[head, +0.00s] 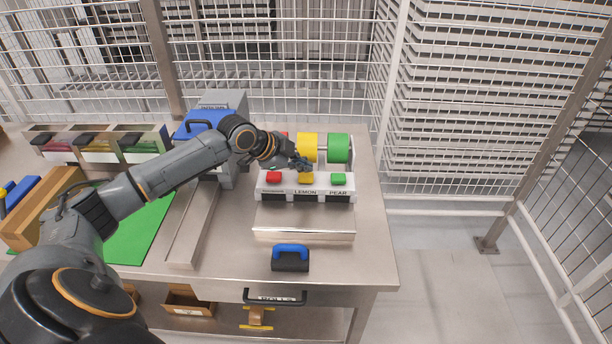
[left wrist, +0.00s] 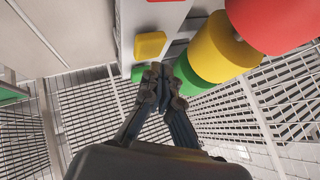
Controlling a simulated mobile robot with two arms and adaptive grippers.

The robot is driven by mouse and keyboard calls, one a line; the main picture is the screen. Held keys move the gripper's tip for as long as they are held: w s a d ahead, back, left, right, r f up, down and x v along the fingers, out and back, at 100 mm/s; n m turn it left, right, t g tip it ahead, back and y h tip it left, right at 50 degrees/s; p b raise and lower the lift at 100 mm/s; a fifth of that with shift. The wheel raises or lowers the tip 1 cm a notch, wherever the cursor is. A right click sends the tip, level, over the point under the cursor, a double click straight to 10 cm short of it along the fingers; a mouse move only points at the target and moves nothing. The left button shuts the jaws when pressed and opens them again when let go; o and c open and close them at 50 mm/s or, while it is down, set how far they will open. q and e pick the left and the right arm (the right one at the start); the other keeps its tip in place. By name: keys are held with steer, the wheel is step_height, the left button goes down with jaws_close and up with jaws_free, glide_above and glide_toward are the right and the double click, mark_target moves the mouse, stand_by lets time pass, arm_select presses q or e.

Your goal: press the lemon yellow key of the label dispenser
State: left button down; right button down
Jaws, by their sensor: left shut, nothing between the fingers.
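The label dispenser (head: 347,191) is a white box on the steel table, with a red key (head: 274,178), a lemon yellow key (head: 306,180) and a green key (head: 338,180) on top. The yellow key sits above the LEMON label; it also shows in the left wrist view (left wrist: 150,45). My left gripper (head: 301,164) is shut and empty, just behind the yellow key in the head view. In the left wrist view its fingertips (left wrist: 167,70) appear beside the green key (left wrist: 139,73), apart from the yellow one. My right gripper is out of view.
Behind the keys are a yellow roll (head: 308,147) and a green roll (head: 338,148); a red roll (left wrist: 275,20) is mostly hidden in the head view. A blue-handled black block (head: 290,260) lies in front. Wire fencing (head: 300,60) stands behind the table.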

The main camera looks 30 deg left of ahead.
mark_target(303, 177)
arm_select(q)
steer(key=shift+f, duration=0.1)
steer(key=shift+f, duration=0.3)
steer(key=shift+f, duration=0.55)
stand_by(0.7)
steer(key=shift+r, duration=0.1)
steer(key=shift+r+p, duration=0.8)
steer(key=shift+r, duration=0.05)
step_height(303, 177, up, 5)
steer(key=p, duration=0.4)
steer(key=shift+r+p, duration=0.1)
steer(key=shift+p, duration=0.2)
